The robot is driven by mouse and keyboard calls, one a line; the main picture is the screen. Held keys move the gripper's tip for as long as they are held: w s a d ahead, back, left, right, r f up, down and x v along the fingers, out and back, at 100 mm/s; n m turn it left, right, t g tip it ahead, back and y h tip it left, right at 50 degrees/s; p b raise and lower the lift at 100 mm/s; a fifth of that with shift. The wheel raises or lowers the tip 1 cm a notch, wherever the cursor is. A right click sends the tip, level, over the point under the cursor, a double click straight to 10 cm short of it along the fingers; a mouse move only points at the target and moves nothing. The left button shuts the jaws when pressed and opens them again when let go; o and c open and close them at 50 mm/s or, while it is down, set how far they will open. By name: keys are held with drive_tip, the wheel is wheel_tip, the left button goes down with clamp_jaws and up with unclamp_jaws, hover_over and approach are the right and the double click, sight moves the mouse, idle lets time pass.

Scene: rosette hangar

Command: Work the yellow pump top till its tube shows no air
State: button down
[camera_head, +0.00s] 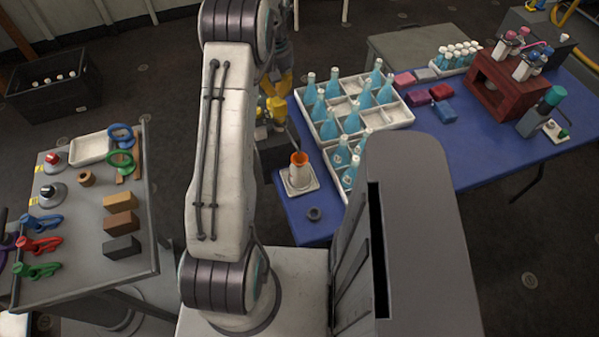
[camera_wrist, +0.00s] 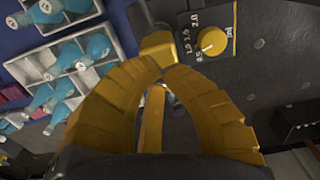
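My gripper (camera_wrist: 161,69) has curved yellow fingers whose tips come together in the wrist view. Nothing clear shows between the tips. A yellow block, seemingly the pump top (camera_wrist: 158,46), appears just beyond the tips; I cannot tell whether they touch it. Beside it, a dark face carries a yellow round dial (camera_wrist: 209,41) with marks from 0.5 to 2.0 ml. In the head view my gripper (camera_head: 274,104) is partly behind my arm, above a dark pump body (camera_head: 274,156) at the blue table's left edge. The tube and any air in it cannot be made out.
A white divided crate (camera_head: 397,116) holds blue bottles behind. A grey table (camera_head: 84,282) with clamps and blocks is at left.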

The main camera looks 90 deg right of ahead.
sight(278, 100)
drive_tip(key=shift+f+b, duration=1.05)
drive_tip(key=shift+f, duration=0.95)
drive_tip(key=shift+f+b, duration=0.2)
drive_tip(key=shift+b, duration=0.2)
drive_tip(key=shift+r, duration=0.2)
drive_tip(key=shift+r+p, duration=4.1)
drive_tip(key=shift+r, duration=1.05)
drive_tip(key=c, duration=2)
unclamp_jaws()
